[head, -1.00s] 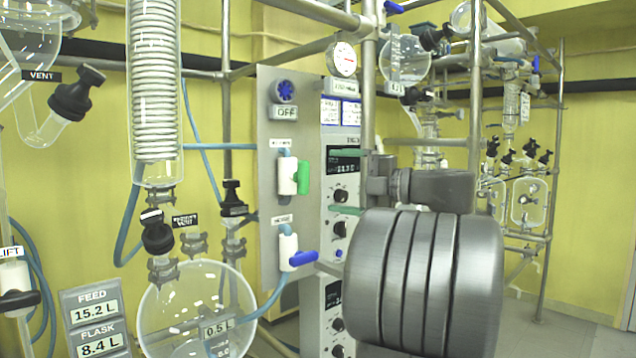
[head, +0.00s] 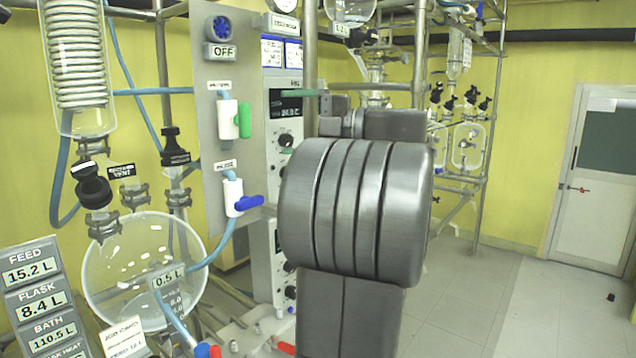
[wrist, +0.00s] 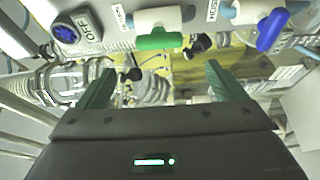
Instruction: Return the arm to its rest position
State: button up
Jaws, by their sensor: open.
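My gripper (wrist: 160,82) shows in the wrist view with its two green fingers spread wide and nothing between them. The arm is bent and raised in front of the valve panel (head: 211,130). The green-handled valve (wrist: 160,38) lies beyond the fingers in the wrist view, apart from them. The blue-handled valve (wrist: 271,30) is to its right.
A knob marked OFF (head: 220,30) tops the panel. A round glass flask (head: 115,265) and a coiled condenser (head: 75,55) stand left, with blue hoses. Metal frame posts rise behind my arm. Open floor (head: 520,300) lies right, toward a white door (head: 595,180).

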aim_at(248, 121)
jog(key=x, duration=1.1)
jog(key=shift+w+a+p, duration=0.1)
jog(key=shift+a+p, duration=0.3)
jog(key=shift+d, duration=0.15)
